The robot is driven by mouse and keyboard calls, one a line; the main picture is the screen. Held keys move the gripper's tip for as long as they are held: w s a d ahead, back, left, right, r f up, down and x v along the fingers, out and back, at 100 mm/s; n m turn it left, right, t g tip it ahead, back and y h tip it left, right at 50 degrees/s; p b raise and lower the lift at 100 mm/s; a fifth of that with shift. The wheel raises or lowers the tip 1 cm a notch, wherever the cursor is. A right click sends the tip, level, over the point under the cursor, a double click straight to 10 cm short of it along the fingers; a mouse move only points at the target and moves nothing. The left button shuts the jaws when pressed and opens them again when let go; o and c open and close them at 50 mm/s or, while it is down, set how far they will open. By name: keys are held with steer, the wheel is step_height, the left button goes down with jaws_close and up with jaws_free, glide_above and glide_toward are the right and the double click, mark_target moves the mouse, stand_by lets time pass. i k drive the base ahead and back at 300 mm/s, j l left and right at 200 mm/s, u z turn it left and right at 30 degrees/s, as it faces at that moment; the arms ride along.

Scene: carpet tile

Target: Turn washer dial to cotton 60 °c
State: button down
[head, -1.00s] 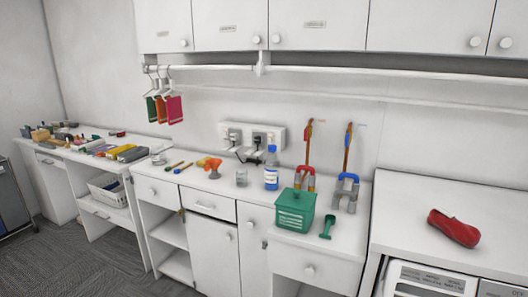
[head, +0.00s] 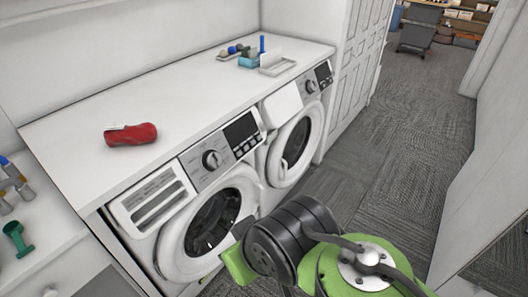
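Two white front-loading machines stand side by side under a white counter. The nearer machine (head: 150,235) has a silver panel with a round dial (head: 211,159), a dark display (head: 240,129) and a row of buttons. The farther machine (head: 282,105) has a similar dial (head: 310,87) and dark display. Both round doors look shut. The dial markings are too small to read, so I cannot tell either setting. My green and black arm shows at the bottom, in front of the machines and apart from the dials. My gripper's fingers are not in view.
On the counter (head: 190,85) lie a red item (head: 130,135), a pale tray (head: 278,66) and a blue holder (head: 249,60). A green scoop (head: 17,238) lies on the lower surface at left. Carpet (head: 400,140) is open to the right, beside a white wall.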

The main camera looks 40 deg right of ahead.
mark_target(213, 160)
steer(key=z, duration=0.5)
steer(key=i+j+u, duration=0.35)
steer(key=i+j, duration=0.4)
